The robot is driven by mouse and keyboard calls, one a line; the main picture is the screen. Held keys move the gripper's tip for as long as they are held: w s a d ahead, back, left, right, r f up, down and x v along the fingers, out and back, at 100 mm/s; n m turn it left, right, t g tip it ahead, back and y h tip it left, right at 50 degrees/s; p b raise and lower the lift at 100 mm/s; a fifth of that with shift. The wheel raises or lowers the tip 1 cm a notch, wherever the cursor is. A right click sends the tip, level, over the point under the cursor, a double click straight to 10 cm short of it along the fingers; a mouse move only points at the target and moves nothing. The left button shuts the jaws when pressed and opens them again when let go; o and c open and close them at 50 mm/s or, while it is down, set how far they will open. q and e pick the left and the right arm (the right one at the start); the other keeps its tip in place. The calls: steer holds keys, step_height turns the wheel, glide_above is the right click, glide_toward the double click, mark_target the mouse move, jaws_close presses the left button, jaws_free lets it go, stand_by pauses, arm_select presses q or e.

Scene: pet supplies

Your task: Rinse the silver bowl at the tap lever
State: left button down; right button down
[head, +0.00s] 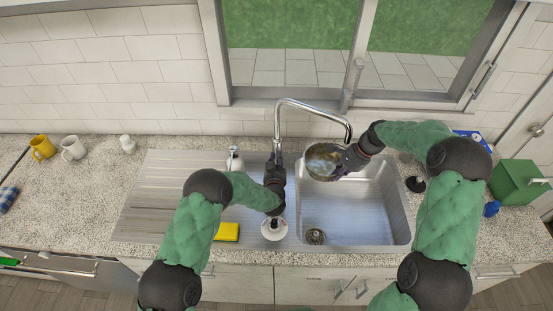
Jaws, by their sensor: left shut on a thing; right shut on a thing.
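The silver bowl (321,158) is tilted, its open side turned toward me, above the back of the sink (375,215). My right gripper (343,164) is shut on its right rim. The tap (312,106) arches over from the left, and its spout end is close above the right gripper and the bowl's right side. My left gripper (278,163) is shut at the foot of the tap, on the tap lever, which the gripper hides. I cannot make out any running water. The inside of the bowl looks brownish and mottled.
A yellow sponge (227,232) and a round white item (274,229) lie on the drainboard (155,205). A white bottle (235,160) stands behind. Mugs (73,148) are at the left, a green box (516,182) at the right. The basin floor is clear around the drain (315,236).

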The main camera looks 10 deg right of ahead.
arm_select(q)
steer(key=c, duration=1.2)
jaws_free()
steer(key=shift+r, duration=0.15)
steer(key=shift+s, duration=0.2)
steer(key=v, duration=1.1)
steer(key=shift+s, duration=0.25)
steer(key=shift+a, duration=0.15)
